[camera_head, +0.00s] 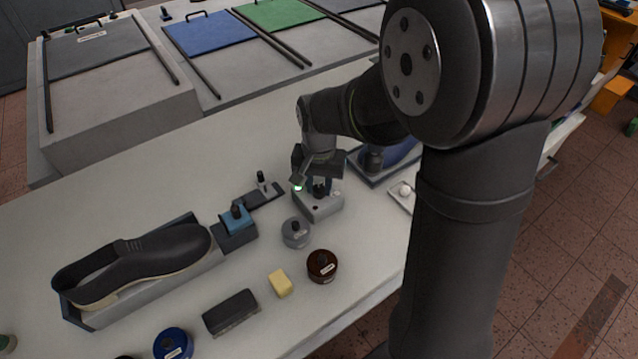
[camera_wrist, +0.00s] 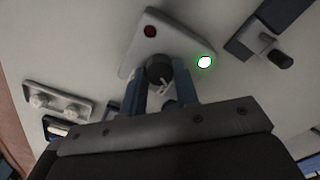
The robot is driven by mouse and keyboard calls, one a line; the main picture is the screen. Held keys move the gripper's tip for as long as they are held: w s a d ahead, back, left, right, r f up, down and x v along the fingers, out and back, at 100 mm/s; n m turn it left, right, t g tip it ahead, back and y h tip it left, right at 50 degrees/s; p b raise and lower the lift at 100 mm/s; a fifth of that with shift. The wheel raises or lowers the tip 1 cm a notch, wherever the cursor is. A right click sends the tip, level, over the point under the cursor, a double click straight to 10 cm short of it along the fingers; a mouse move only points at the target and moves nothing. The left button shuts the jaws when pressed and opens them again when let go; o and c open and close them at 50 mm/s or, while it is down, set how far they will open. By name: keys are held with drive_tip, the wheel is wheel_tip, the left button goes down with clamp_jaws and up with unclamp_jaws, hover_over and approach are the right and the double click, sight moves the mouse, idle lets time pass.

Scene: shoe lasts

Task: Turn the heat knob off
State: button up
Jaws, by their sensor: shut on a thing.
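The heat knob (camera_wrist: 158,69) is a round black knob with a pale pointer line, on a light grey control box (camera_wrist: 141,47). In the head view the box (camera_head: 323,209) stands at the middle of the bench, and the knob (camera_head: 320,189) is partly covered by my gripper. My gripper (camera_wrist: 160,82) has its two blue fingers on either side of the knob and is shut on it. A green light (camera_wrist: 204,62) glows at one side of the box, and a dark red spot (camera_wrist: 150,31) sits at another corner.
A dark shoe (camera_head: 135,262) lies on a grey stand at the left. Grey (camera_head: 296,232), brown (camera_head: 322,266) and blue (camera_head: 173,344) round tins, a yellow block (camera_head: 280,283) and a dark brush (camera_head: 230,312) lie in front. A small black lever unit (camera_head: 262,190) stands left of the box.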

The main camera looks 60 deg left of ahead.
sight(319, 188)
drive_tip(key=n, duration=0.6)
idle(0.6)
drive_tip(key=o, duration=1)
wheel_tip(319, 188, up, 17)
drive_tip(key=shift+r, duration=0.2)
drive_tip(key=shift+f, duration=0.1)
wheel_tip(319, 188, down, 17)
drive_tip(key=shift+f, duration=0.15)
idle(0.7)
